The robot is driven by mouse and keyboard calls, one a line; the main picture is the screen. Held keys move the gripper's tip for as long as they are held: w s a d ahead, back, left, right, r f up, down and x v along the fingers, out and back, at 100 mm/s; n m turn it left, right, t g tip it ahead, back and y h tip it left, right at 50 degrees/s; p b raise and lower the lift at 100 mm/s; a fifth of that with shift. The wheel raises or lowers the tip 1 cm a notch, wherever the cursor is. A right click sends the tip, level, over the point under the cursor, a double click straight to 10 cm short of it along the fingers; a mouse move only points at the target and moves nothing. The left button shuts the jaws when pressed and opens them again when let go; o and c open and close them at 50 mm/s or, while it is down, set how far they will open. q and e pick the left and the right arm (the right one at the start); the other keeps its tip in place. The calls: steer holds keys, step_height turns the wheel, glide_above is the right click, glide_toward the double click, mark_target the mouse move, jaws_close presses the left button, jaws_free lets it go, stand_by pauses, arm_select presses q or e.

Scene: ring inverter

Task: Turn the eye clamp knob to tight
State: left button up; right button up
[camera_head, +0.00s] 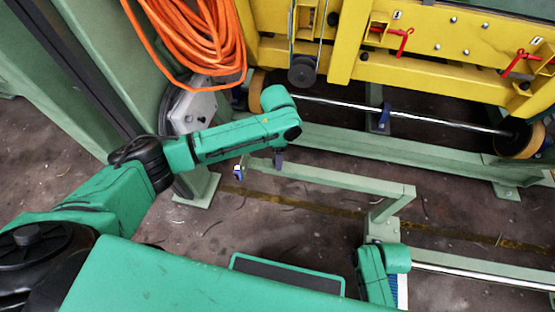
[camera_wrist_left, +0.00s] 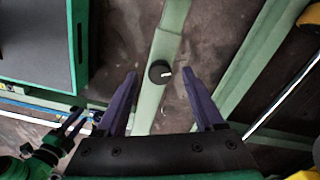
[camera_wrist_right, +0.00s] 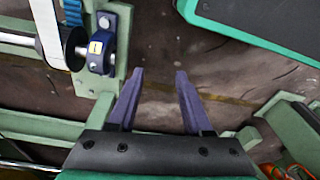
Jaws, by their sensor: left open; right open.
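A round black knob (camera_wrist_left: 160,72) with a short white mark on its right half sits on a pale green beam (camera_wrist_left: 151,106) in the left wrist view. I take it to be the eye clamp knob. It shows between the open fingertips of my left gripper (camera_head: 259,168), with floor and beam visible around it and nothing touching it. How far below the fingers it lies is unclear. In the head view I cannot make this knob out. My right gripper (camera_wrist_right: 159,72) is open and empty over the floor in the right wrist view.
A yellow machine frame (camera_head: 425,70) with red handles stands at the back, and a steel rod (camera_head: 410,117) runs below it. An orange cable coil (camera_head: 200,40) hangs at the back left. A blue bearing block (camera_wrist_right: 103,48) is left of my right gripper.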

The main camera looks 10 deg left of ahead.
arm_select(q)
steer(key=shift+f, duration=0.7)
jaws_close()
arm_select(e)
steer(key=shift+w+a+r, duration=0.15)
steer(key=shift+w+r, duration=0.05)
steer(key=shift+r, duration=0.4)
arm_select(q)
steer(key=shift+r, duration=0.1)
